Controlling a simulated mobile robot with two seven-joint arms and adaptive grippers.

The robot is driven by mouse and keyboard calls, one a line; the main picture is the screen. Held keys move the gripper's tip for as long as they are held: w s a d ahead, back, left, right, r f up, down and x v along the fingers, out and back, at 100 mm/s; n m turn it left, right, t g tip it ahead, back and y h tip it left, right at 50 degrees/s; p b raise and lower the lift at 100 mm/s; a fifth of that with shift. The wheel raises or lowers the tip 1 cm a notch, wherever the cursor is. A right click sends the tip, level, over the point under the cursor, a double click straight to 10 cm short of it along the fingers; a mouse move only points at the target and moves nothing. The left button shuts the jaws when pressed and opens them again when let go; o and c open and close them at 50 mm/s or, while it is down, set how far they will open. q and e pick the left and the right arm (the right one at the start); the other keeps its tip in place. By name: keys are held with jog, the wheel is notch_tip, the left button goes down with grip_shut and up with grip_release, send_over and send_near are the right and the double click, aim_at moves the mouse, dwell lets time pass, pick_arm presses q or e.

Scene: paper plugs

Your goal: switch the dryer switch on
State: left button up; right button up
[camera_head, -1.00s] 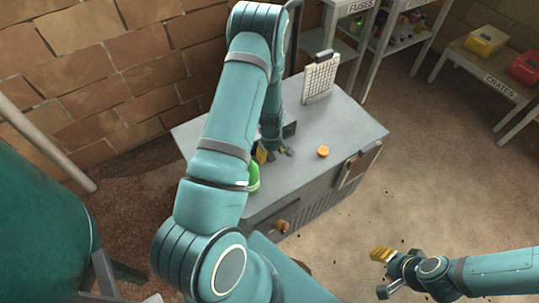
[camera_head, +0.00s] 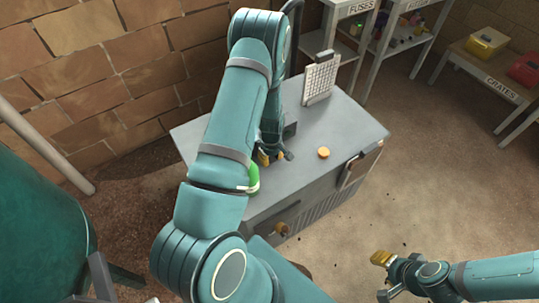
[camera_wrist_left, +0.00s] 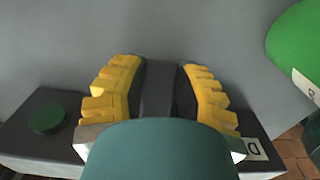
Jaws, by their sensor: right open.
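My left gripper (camera_head: 276,157) is low over the grey cabinet top (camera_head: 345,122), fingers pointing down and spread. In the left wrist view its yellow ribbed fingers (camera_wrist_left: 162,75) stand apart on either side of a dark grey strip; I cannot tell whether they touch it. The switch itself cannot be made out clearly. My right gripper (camera_head: 382,275) is open and empty over the floor at lower right.
A green rounded object (camera_head: 253,177) with a white label is close to my left gripper; it also shows in the wrist view (camera_wrist_left: 300,45). An orange round knob (camera_head: 323,152) and an upright white grid panel (camera_head: 320,80) are on the cabinet. Shelves stand behind.

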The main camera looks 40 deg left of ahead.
aim_at(271, 158)
pick_arm(q)
jog(key=shift+r, duration=0.25)
dwell(0.4)
jog(key=shift+r+p, duration=0.4)
jog(key=shift+p, duration=0.05)
jog(key=shift+r+p, duration=0.8)
jog(key=shift+r, duration=0.55)
jog(key=shift+c, duration=0.2)
jog(key=shift+r+p, duration=0.2)
jog(key=shift+p, duration=0.1)
grip_shut()
jog(key=shift+r, duration=0.25)
jog(key=shift+r+p, duration=0.3)
jog(key=shift+p, duration=0.1)
jog(key=o, duration=0.9)
grip_release()
jog(key=shift+c, duration=0.2)
